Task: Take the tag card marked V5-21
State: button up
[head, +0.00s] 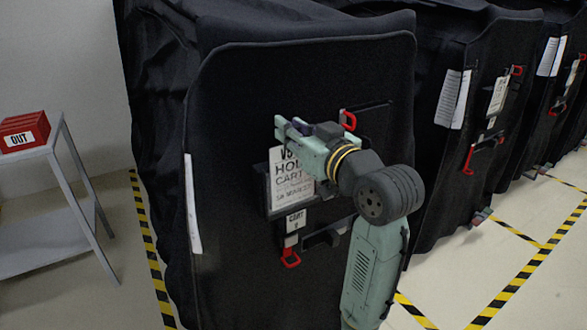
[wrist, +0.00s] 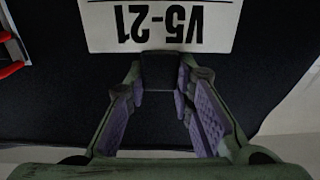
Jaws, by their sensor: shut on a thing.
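The white tag card (head: 290,182) hangs on the front of the nearest black-covered cart, its lower part at a dark holder (head: 264,192). In the head view my arm hides part of its top line. In the wrist view the card (wrist: 205,28) is upside down and reads V5-21. My gripper (head: 284,130) is at the card's top edge. In the wrist view my gripper (wrist: 161,72) has its purple-padded fingers closed on a dark tab at that edge. Whether the card is still seated in the holder I cannot tell.
A smaller label (head: 296,220) and a red latch (head: 290,258) sit below the card. Another red latch (head: 349,120) is right of my gripper. More covered carts stand at right. A red OUT box (head: 24,130) is on a grey side table (head: 50,150) at left.

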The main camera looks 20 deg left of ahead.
grip_shut()
